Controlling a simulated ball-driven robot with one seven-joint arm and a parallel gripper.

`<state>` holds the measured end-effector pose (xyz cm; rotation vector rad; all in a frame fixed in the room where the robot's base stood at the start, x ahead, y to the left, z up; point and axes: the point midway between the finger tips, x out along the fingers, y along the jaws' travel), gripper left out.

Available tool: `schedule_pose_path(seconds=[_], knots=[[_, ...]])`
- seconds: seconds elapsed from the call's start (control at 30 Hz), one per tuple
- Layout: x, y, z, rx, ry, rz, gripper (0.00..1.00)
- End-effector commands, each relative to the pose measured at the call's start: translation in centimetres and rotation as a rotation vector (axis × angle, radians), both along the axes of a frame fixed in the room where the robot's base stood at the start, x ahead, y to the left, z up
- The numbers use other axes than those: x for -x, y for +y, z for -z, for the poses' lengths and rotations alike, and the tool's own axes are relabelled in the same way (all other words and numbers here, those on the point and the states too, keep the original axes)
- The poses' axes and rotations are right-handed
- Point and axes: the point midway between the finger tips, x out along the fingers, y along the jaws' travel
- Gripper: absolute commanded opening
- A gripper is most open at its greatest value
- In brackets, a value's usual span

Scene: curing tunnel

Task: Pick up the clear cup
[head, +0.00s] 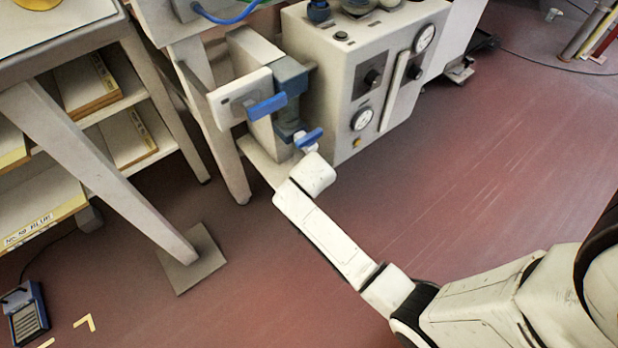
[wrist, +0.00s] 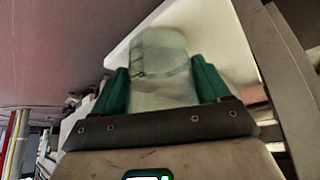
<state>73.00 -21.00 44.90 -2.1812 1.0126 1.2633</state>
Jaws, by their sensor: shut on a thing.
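In the wrist view, my gripper (wrist: 161,76) has its two green fingers on either side of the clear cup (wrist: 158,62). The fingers are closed on the cup's sides. The cup is see-through and pale greenish, and its lower end is hidden behind the dark bar of my gripper. In the head view, my arm reaches from the lower right to the front of the grey and blue equipment. I cannot make out the cup or my fingers clearly there.
A beige control box (head: 350,75) with gauges and knobs stands right of the arm's end. A pale table leg (head: 100,165) and shelves with boxes (head: 87,90) are at left. A blue-edged device (head: 27,315) lies on the floor. Open red floor (head: 480,170) is at right.

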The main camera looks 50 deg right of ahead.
Motion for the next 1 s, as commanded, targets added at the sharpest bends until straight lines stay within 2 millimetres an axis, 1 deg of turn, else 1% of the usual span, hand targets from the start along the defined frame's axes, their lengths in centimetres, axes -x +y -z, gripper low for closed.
schedule_pose_path(seconds=[0.03, 0.1, 0.13, 0.17, 0.47, 0.67, 0.7, 0.87, 1.0], knots=[[0.0, 0.0, 0.0, 0.0, 0.0, 0.0, 0.5], [0.0, 0.0, 0.0, 0.0, 0.0, 0.0, 0.43], [0.0, 0.0, 0.0, 0.0, 0.0, 0.0, 0.43], [0.0, 0.0, 0.0, 0.0, 0.0, 0.0, 0.38], [0.0, 0.0, -0.2, 0.0, 0.0, 0.0, 0.37], [0.0, 0.0, -0.9, 0.0, 0.0, -0.001, 0.37], [0.2, 0.3, -0.6, 0.0, 0.001, -0.002, 0.37], [1.0, 1.2, -0.7, 0.001, 0.001, -0.002, 0.37], [2.0, 2.4, -0.7, 0.0, 0.001, -0.003, 0.37]])
